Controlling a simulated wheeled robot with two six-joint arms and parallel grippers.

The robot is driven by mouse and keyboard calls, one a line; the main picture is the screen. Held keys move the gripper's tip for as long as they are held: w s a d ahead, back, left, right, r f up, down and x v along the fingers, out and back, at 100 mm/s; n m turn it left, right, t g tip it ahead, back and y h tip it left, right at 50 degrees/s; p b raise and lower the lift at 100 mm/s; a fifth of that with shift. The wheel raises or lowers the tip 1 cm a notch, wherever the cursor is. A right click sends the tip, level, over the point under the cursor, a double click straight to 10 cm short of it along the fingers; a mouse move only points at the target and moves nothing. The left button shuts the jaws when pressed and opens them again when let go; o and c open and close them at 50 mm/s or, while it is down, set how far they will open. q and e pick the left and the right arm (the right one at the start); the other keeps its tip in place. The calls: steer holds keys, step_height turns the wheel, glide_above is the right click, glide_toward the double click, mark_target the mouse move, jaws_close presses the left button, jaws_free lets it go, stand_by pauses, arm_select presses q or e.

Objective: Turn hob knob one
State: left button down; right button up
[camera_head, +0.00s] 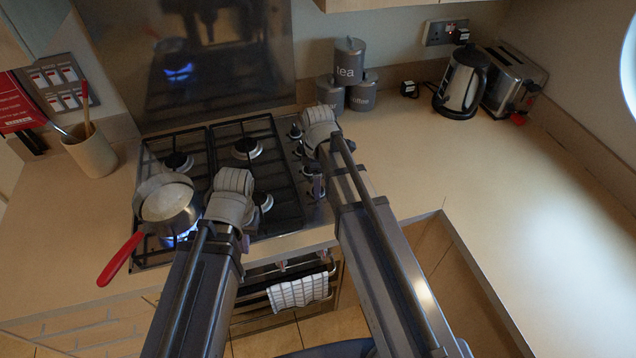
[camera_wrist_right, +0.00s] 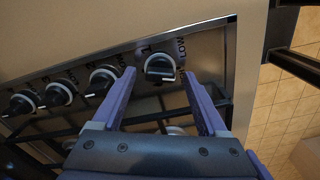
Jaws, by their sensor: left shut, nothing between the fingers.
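The hob knobs are in a row along the hob's right side. In the right wrist view the end knob (camera_wrist_right: 160,68), black on a pale ring with "LOW" printed beside it, sits between the tips of my right gripper (camera_wrist_right: 158,77). The purple fingers are spread to either side of it; I cannot tell whether they touch it. In the head view my right gripper (camera_head: 318,187) points down over the front end of the knob row and partly hides it. My left gripper (camera_head: 245,242) is shut and empty by the hob's front edge, mostly hidden by its wrist.
A saucepan (camera_head: 168,205) with a red handle stands on the front left burner, with blue flame under it. Several more knobs (camera_wrist_right: 103,80) line up beside the end knob. Canisters (camera_head: 349,62), a kettle (camera_head: 462,84) and a toaster (camera_head: 514,80) stand behind. The right worktop is clear.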

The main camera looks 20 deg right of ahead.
jaws_close()
stand_by(0.4)
